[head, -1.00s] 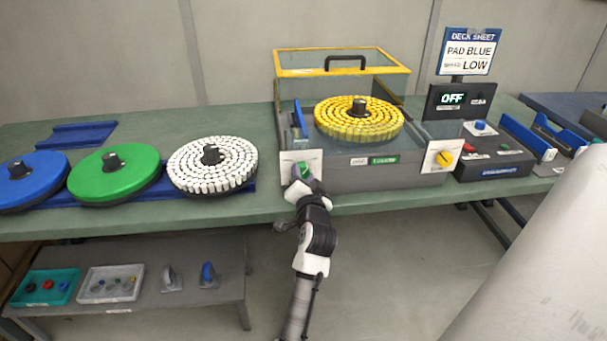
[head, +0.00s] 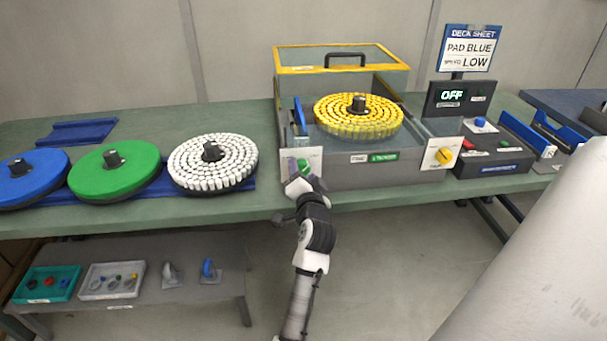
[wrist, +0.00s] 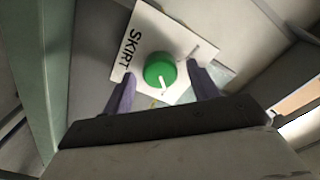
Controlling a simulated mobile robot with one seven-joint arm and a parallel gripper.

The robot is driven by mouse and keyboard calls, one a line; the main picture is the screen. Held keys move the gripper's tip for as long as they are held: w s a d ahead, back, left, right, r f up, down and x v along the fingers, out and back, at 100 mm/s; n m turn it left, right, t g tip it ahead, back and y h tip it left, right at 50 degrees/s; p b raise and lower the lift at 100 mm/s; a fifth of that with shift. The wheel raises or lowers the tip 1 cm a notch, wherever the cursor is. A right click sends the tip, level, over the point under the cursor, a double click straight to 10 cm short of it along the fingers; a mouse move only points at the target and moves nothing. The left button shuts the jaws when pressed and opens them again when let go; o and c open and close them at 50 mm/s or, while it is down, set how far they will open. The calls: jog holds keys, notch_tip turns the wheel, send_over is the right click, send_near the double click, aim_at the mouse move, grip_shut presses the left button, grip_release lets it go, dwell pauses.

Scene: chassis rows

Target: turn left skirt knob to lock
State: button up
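The left skirt knob (wrist: 160,69) is green and round, on a white plate (wrist: 148,38) marked SKIRT in the wrist view. A pale pointer line on it faces the bottom of that view, towards my gripper. In the head view the knob (head: 303,165) is at the machine's front left corner, partly covered by my gripper (head: 296,178). In the wrist view my gripper (wrist: 162,77) is open, with one purple finger on each side of the knob. Gaps show between the fingers and the knob; how deep the tips reach is unclear.
White (head: 185,160), green (head: 128,170) and blue (head: 25,182) pads lie to the left. A display (head: 453,95) reads OFF.

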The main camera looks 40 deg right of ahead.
jog(key=b+v, duration=0.3)
jog(key=v, duration=1.1)
jog(key=shift+d, duration=0.15)
